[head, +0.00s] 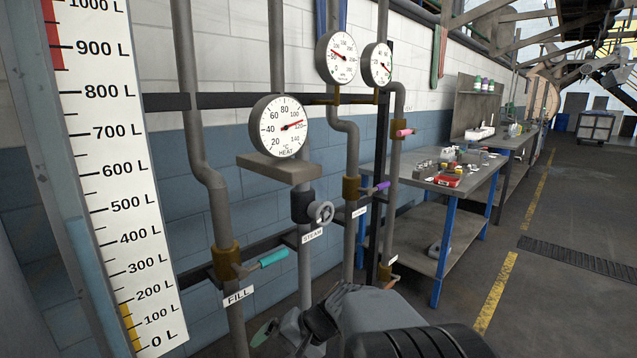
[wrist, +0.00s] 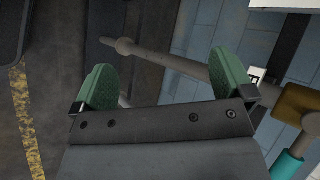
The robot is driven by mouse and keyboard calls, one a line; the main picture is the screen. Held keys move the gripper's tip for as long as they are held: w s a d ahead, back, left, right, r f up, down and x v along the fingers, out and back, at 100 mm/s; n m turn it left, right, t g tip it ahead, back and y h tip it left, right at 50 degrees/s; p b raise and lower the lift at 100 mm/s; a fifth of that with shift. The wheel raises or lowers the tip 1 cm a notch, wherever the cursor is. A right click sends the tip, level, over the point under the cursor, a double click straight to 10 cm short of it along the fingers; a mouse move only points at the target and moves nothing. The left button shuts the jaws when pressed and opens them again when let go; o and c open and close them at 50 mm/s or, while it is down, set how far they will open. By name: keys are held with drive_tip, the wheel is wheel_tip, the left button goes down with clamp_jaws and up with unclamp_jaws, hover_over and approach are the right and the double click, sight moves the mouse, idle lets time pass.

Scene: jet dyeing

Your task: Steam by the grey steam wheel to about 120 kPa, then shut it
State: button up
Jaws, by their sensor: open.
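The grey steam wheel (head: 320,212) sits on a dark valve body on a vertical pipe, above the STEAM label (head: 313,235). A round dial (head: 342,57) at the upper middle has marks up to about 250 and a red needle at the left, near 50; its unit is too small to read surely. My gripper (head: 282,333) is low at the bottom of the head view, below and apart from the wheel. In the wrist view its green-padded fingers (wrist: 165,78) are apart and empty. The wheel cannot be made out there.
The HEAT dial (head: 283,125) reads near 120 °C. Beside the wheel are a teal FILL lever (head: 273,258), a purple lever (head: 376,188) and a pink lever (head: 402,133). A litre scale (head: 120,180) stands left, a bench (head: 455,185) right.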

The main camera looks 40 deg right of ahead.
drive_tip(key=w+d+r+m+t+p, duration=0.3)
drive_tip(key=d+r+t+p, duration=0.1)
drive_tip(key=d+r, duration=0.25)
drive_tip(key=w+d+r+m+t+p, duration=0.2)
drive_tip(key=d+r+m+t+p, duration=0.15)
drive_tip(key=d+r, duration=0.3)
drive_tip(key=m+t+h+p, duration=0.5)
drive_tip(key=t+p, duration=0.1)
approach(326, 215)
drive_tip(key=w, duration=0.4)
drive_tip(key=w+a+p, duration=0.1)
drive_tip(key=w, duration=0.3)
drive_tip(key=w+a+p, duration=0.1)
drive_tip(key=w, duration=0.3)
drive_tip(key=shift+w+r, duration=0.15)
drive_tip(key=shift+w, duration=0.1)
drive_tip(key=shift+c, duration=0.3)
drive_tip(key=c, duration=0.8)
